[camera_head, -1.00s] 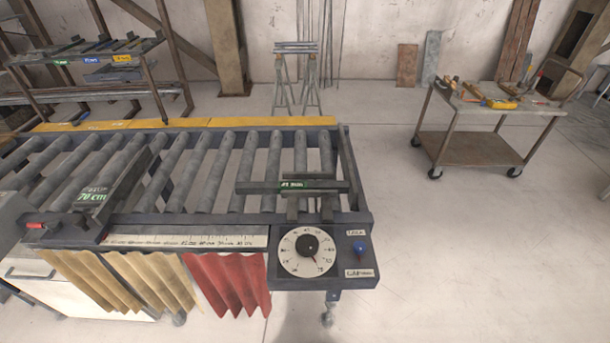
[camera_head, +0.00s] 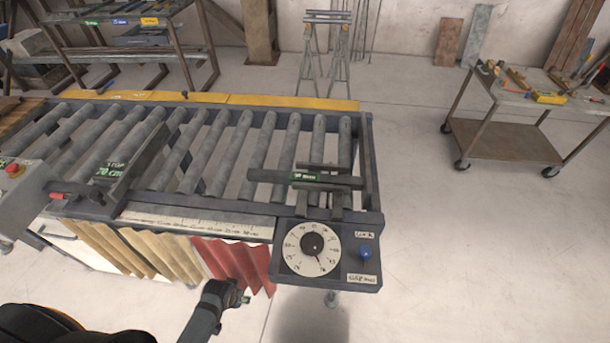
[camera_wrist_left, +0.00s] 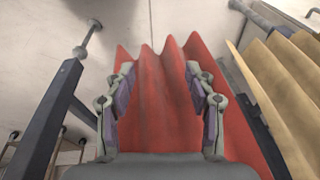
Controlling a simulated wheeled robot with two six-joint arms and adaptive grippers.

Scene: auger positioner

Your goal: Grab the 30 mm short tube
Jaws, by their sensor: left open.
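A dark grey tube (camera_head: 270,176) with a green label lies at the right end of the roller conveyor, across the two short upright bars there. The writing on its label is too small to read surely. A second dark bar (camera_head: 325,167) lies just behind it. My left gripper (camera_head: 241,298) is low in the head view, in front of the red curtain and well below and in front of the tube. In the left wrist view my left gripper (camera_wrist_left: 160,75) is open and empty, with the red curtain (camera_wrist_left: 160,110) beyond its fingers. My right gripper is not in view.
The control box with a white dial (camera_head: 313,249) and blue knob (camera_head: 365,254) sits at the conveyor's front right corner. A stop block (camera_head: 122,165) marked 70 cm stands on the rollers (camera_head: 205,152). A tool cart (camera_head: 510,140) stands right; floor between is clear.

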